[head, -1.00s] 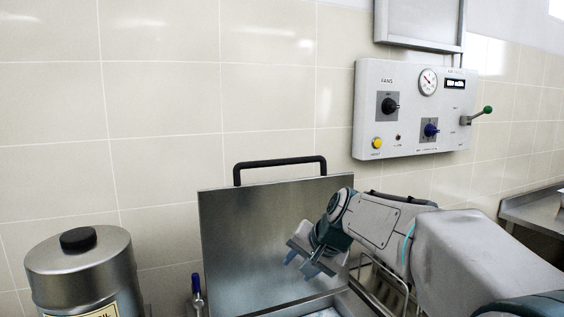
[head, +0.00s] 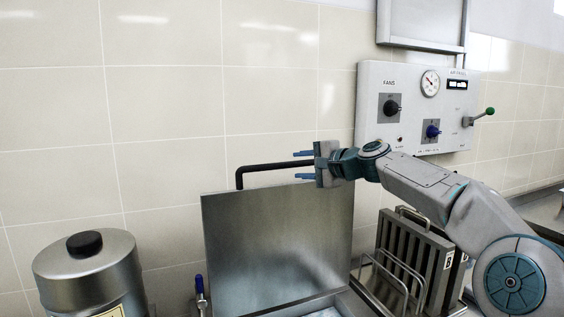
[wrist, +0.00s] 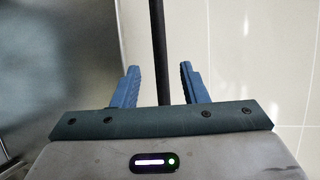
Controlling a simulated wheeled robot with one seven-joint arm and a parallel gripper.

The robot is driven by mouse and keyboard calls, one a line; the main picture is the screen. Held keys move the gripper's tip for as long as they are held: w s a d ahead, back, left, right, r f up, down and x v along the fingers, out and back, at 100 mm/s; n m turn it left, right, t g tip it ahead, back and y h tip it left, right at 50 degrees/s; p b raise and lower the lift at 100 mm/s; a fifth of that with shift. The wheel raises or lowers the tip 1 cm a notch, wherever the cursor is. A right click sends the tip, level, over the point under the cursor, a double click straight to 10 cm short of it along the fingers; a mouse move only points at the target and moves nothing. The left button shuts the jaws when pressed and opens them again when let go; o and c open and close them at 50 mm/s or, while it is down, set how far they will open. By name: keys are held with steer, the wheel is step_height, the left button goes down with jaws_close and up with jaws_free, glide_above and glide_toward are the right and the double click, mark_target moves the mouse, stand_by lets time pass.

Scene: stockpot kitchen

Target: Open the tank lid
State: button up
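The tank lid (head: 277,240) is a flat steel panel that stands raised, close to upright, against the tiled wall in the head view. Its black bar handle (head: 262,167) runs along the top edge. My gripper (head: 303,165) is at the right end of the handle, pointing left, its blue fingers apart above and below the bar's line. In the wrist view the black bar (wrist: 158,50) passes between the open fingers (wrist: 160,85), with gaps on both sides. The lid's steel face (wrist: 60,65) shows at the left. Part of the tank opening below is cut off by the frame.
A steel canister (head: 88,270) with a black knob stands at the left. A blue-topped valve (head: 199,285) is beside the tank. Slotted steel baskets (head: 415,255) stand to the right, under my arm. A control panel (head: 415,105) is on the wall.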

mark_target(284, 166)
steer(key=p+x, duration=0.2)
steer(key=x, duration=0.6)
steer(key=shift+p, duration=0.4)
jaws_close()
